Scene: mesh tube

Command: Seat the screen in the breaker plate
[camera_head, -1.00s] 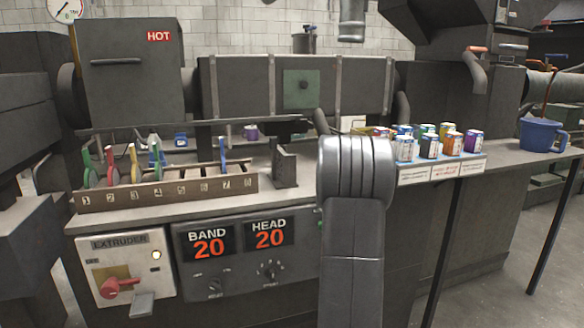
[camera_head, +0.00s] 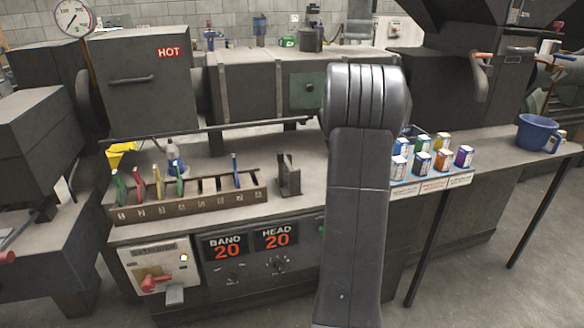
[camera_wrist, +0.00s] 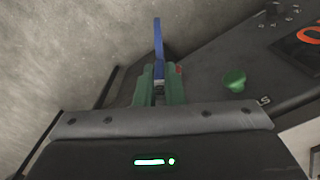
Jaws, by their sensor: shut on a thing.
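In the wrist view, my gripper (camera_wrist: 158,88) has green fingers shut on a thin blue piece (camera_wrist: 158,40), which stands up beyond the fingertips. I see it edge-on, so I cannot tell whether it is the screen. In the head view, my grey arm fills the centre right and the gripper is hidden. A numbered rack (camera_head: 190,206) on the bench holds several upright coloured pieces, among them a red one (camera_head: 139,185), a yellow one (camera_head: 157,182) and a blue one (camera_head: 235,170). I cannot make out the breaker plate.
A dark bracket (camera_head: 289,176) stands right of the rack. Several coloured cans (camera_head: 443,160) and a blue bucket (camera_head: 538,132) sit on the right shelf. A machine block marked HOT (camera_head: 145,85) is behind. In the wrist view, a green button (camera_wrist: 235,81) protrudes from the dark panel beside the gripper.

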